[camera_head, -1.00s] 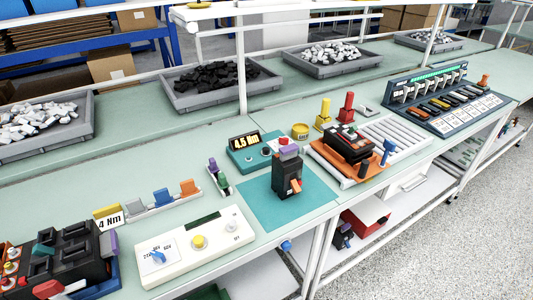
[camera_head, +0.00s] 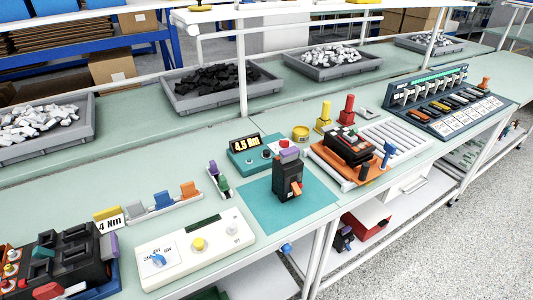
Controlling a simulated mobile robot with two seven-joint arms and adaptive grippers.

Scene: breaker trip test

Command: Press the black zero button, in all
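A teal device (camera_head: 240,163) with a display reading 4.5 Nm stands at the middle of the bench. A small black button (camera_head: 266,154) is on its top, beside a red button (camera_head: 283,144). The button's label is too small to read, so I cannot tell whether it is the zero button. A black breaker (camera_head: 287,181) with an orange lever and a purple top stands upright on a teal mat (camera_head: 262,214), in front of the device. Neither of my grippers is in view, and nothing touches the black button.
A white box (camera_head: 186,265) with a blue knob and yellow button stands front left. Small colored parts stand in a rack (camera_head: 160,207) behind it. An orange fixture (camera_head: 343,169) is right of the mat. Parts trays (camera_head: 222,102) line the back. Bare bench shows between them.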

